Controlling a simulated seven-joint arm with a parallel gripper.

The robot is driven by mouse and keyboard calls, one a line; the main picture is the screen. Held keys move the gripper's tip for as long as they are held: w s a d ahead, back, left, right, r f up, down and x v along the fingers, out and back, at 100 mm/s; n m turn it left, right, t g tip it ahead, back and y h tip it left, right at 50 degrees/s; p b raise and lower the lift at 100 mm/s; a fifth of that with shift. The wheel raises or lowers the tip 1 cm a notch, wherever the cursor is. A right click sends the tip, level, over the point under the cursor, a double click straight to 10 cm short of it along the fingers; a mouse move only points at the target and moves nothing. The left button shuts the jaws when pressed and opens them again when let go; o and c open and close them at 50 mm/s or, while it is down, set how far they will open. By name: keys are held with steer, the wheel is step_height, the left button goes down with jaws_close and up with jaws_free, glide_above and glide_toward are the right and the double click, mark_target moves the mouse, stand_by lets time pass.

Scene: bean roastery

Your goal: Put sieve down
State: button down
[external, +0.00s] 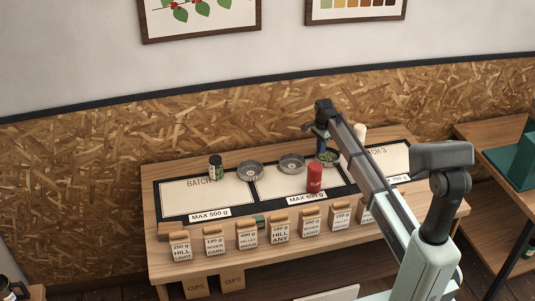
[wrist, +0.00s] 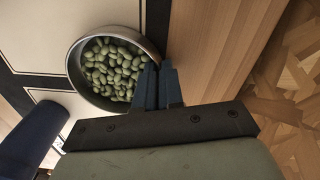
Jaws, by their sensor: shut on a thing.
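The sieve is a round metal dish holding green beans (wrist: 76,78), at the upper left of the wrist view. In the external view it shows as a small dish of green (external: 330,158) at the back of the table, near the border between the middle and right mats. My gripper (wrist: 158,70) is shut on the sieve's right rim in the wrist view. In the external view my gripper (external: 321,147) reaches down at the sieve's left edge. The sieve looks level; I cannot tell whether its base touches the surface.
Two round metal dishes (external: 250,170) (external: 291,164) and a dark canister (external: 215,167) stand to the left. Several labelled bags (external: 246,235) line the front. The left mat (external: 190,198) has bare room. A dark blue object (wrist: 28,140) shows in the wrist view.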

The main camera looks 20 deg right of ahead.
steer(key=c, duration=1.3)
jaws_free()
steer(key=shift+o, duration=0.2)
step_height(320, 180, up, 12)
steer(key=shift+o, duration=0.5)
steer(key=shift+w, duration=0.1)
